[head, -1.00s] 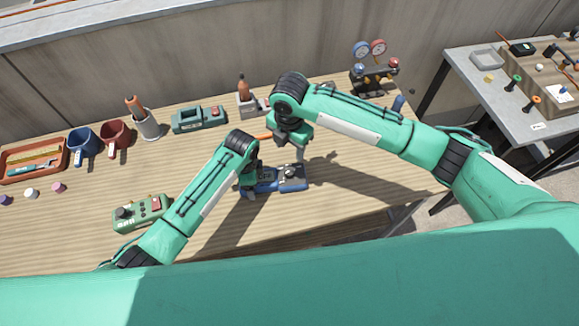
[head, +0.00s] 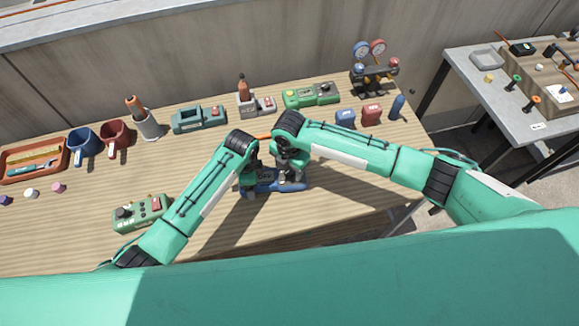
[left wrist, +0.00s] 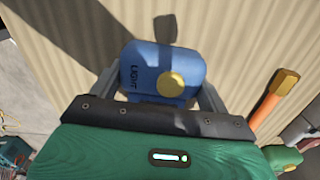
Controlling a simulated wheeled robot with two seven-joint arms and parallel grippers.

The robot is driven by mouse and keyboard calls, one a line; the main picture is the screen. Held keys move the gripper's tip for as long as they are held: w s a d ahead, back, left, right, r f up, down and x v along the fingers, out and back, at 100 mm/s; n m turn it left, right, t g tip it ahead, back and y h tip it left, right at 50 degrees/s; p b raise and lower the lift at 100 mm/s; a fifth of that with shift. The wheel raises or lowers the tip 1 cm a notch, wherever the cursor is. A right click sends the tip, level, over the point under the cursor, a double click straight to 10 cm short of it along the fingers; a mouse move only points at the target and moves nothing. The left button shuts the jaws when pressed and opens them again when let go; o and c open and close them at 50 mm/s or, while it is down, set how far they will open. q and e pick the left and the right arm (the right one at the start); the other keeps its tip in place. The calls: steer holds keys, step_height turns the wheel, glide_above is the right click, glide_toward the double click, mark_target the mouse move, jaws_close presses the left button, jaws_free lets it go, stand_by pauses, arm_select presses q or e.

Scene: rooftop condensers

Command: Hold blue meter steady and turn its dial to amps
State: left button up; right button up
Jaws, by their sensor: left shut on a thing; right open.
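The blue meter (head: 268,187) lies on the wooden table in front of me, partly covered by both grippers. In the left wrist view, a blue end of it (left wrist: 150,62) shows a round yellow button and the word LIGHT. My left gripper (left wrist: 158,88) is shut on this end, one finger on each side; it also shows in the head view (head: 249,188). My right gripper (head: 290,180) is open, pointing down at the right part of the meter. The dial is hidden under it, and I cannot tell whether the fingers touch it.
A green meter (head: 141,213) lies at the front left. Along the back stand a teal device (head: 198,118), another green device (head: 312,95) and a gauge set (head: 372,70). Mugs and a tray (head: 35,160) are at the left. The table front right is clear.

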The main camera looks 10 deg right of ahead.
steer(key=c, duration=1)
steer(key=shift+o, duration=0.2)
steer(key=shift+m, duration=0.4)
steer(key=m, duration=0.4)
steer(key=shift+m, duration=0.3)
steer(key=m, duration=0.4)
steer(key=shift+m, duration=0.3)
steer(key=m, duration=0.3)
steer(key=shift+m, duration=0.3)
steer(key=m, duration=0.3)
steer(key=shift+m, duration=0.3)
steer(key=m, duration=0.6)
steer(key=shift+m, duration=0.4)
